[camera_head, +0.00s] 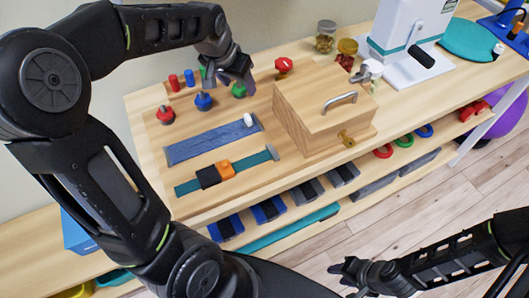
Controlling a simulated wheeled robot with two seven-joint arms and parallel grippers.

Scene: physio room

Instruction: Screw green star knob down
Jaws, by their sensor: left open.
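The green star knob (239,90) sits on the wooden board on the bench, at the right end of a row with a blue star knob (204,101) and a red one (166,115). My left gripper (236,82) is open, pointing down right at the green knob, with its fingers close around or just above it. Whether they touch the knob cannot be told. The fingers hide part of the knob and its post. My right gripper (343,270) is low at the front, over the floor and away from the bench; its jaws are too small to read.
Red (173,82) and blue (190,77) pegs stand behind the knobs. Another red knob (284,65) stands right of my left gripper, behind a wooden box (300,120) with a handle. A blue strap (190,146) and a teal strap board (258,158) lie in front.

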